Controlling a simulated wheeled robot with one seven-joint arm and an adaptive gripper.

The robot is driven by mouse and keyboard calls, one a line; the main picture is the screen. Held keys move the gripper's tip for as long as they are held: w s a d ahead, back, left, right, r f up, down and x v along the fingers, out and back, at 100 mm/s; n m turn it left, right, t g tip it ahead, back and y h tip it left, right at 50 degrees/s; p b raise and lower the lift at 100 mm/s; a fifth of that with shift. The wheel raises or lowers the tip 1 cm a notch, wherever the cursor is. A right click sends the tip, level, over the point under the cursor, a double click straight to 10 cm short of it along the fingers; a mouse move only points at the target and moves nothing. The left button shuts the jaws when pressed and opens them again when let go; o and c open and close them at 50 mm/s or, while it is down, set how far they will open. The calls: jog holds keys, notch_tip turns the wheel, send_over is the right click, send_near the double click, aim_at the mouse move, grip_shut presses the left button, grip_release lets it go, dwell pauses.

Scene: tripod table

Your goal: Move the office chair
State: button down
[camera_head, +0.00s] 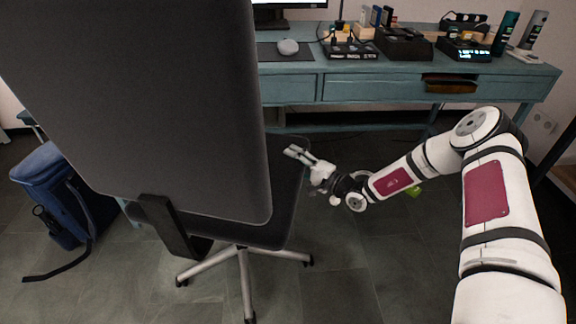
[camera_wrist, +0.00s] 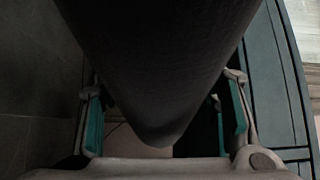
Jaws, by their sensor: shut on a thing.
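The office chair (camera_head: 140,95) stands at the left of the head view, with a tall dark grey backrest, a dark seat (camera_head: 285,185) and a silver star base (camera_head: 243,262) on casters. Its back faces me, and the seat points toward the desk. My gripper (camera_head: 296,152) is at the right edge of the seat. In the wrist view my gripper (camera_wrist: 160,122) has a teal-padded finger on each side of the dark seat edge (camera_wrist: 155,60). It is shut on the seat edge. The backrest hides the seat's left part.
A teal desk (camera_head: 400,88) with drawers stands behind the chair, holding a mouse (camera_head: 288,47), a monitor and several small devices.

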jog(key=shift+w+d, duration=0.25)
jog(key=shift+w, duration=0.05)
jog(key=c, duration=0.6)
grip_release()
jog(key=shift+c, duration=0.2)
jog(key=shift+o, duration=0.7)
jog(key=shift+s+a, duration=0.1)
jog(key=shift+a, duration=0.05)
jog(key=shift+s, duration=0.1)
jog(key=v, duration=1.1)
jog(key=shift+s+d, duration=0.2)
jog(key=shift+d, duration=0.15)
